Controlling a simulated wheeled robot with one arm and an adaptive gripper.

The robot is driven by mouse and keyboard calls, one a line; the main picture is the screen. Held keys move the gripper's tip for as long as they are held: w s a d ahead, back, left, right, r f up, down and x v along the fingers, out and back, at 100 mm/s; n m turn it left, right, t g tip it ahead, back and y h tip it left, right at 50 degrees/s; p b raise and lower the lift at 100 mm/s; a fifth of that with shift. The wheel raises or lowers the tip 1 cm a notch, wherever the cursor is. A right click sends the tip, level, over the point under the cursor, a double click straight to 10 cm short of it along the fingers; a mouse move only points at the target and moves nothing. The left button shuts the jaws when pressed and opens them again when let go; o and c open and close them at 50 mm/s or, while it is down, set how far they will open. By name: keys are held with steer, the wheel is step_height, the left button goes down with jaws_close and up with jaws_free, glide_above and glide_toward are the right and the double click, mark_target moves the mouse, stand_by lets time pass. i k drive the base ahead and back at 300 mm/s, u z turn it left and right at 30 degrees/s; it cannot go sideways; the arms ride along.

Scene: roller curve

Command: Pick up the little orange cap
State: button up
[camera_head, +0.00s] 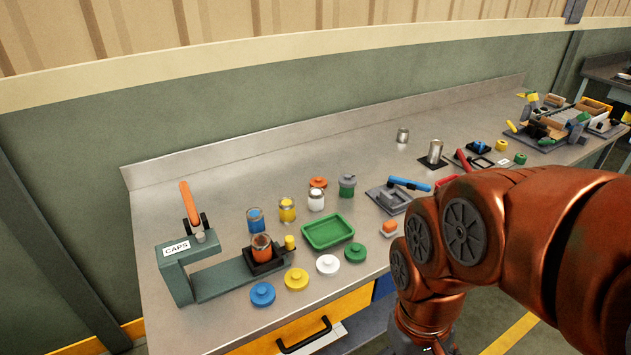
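The little orange cap (318,182) is a low disc with a small knob. It lies on the grey workbench (215,321), behind the jar with white contents (316,203), which stands close in front of it in the head view. My copper-coloured arm comes in from the right and bends down at the bench's front edge. My gripper does not show in the head view; the arm's lower end runs to the bottom edge of the picture. Nothing of mine is near the cap.
Jars with yellow (287,211) and blue contents (256,221) and a grey-green jar (347,186) stand around the cap. A green tray (329,243), loose blue, yellow, white and green caps and a CAPS press (175,272) lie nearer. A blue-handled tool (409,184) is to the right.

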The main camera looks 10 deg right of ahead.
mark_target(317, 181)
steer(key=z, duration=1.65)
steer(key=i, duration=1.05)
steer(key=u, duration=3.55)
